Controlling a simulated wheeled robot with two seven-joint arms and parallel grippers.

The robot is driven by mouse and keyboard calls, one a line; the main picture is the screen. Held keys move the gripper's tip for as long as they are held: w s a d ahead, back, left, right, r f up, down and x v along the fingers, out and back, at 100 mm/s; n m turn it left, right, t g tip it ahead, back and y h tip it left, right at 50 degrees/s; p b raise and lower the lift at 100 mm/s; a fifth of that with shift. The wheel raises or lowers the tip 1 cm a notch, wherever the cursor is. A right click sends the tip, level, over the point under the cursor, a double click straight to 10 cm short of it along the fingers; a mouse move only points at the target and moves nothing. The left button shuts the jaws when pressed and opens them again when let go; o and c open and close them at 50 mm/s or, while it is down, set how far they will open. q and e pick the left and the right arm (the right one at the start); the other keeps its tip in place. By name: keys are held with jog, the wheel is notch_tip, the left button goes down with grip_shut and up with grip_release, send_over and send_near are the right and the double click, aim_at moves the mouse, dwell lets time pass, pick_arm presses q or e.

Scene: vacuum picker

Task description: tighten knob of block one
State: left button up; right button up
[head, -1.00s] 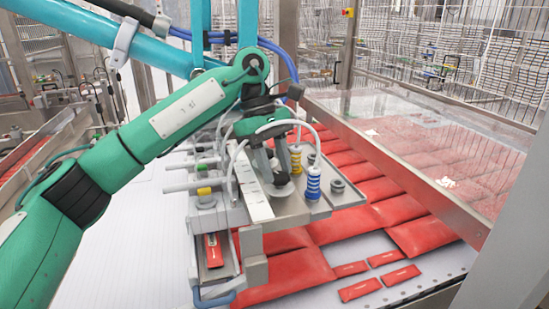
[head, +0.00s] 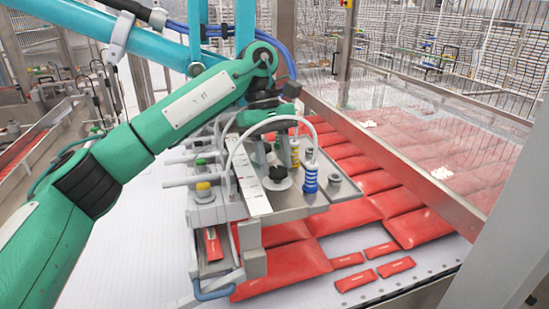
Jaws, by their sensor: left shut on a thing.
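The block with knobs is a grey metal plate (head: 300,203) with fittings on top, in the middle of the head view. A black knob (head: 278,174) stands on a round grey disc on the plate. My left gripper (head: 275,165) reaches down from above and is shut on this knob; its fingertips are small and partly merge with it. A blue ringed suction cup (head: 310,178) and a yellow one (head: 294,152) stand close to its right. My right gripper is out of view. I cannot read any block number.
Red packs (head: 290,270) lie beneath and right of the block. A curved white hose (head: 236,150) arches close to my gripper. A metal frame rail (head: 400,165) runs along the right. Grey-white floor (head: 130,265) is clear at left.

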pick_arm(q)
jog(key=o, duration=1)
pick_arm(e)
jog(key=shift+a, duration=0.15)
pick_arm(q)
jog(key=shift+r, duration=0.1)
jog(key=shift+w+a+r, duration=0.1)
jog(key=shift+w+r, duration=0.05)
jog(key=shift+r, duration=0.1)
jog(key=p+v, duration=0.2)
jog(key=v, duration=1.1)
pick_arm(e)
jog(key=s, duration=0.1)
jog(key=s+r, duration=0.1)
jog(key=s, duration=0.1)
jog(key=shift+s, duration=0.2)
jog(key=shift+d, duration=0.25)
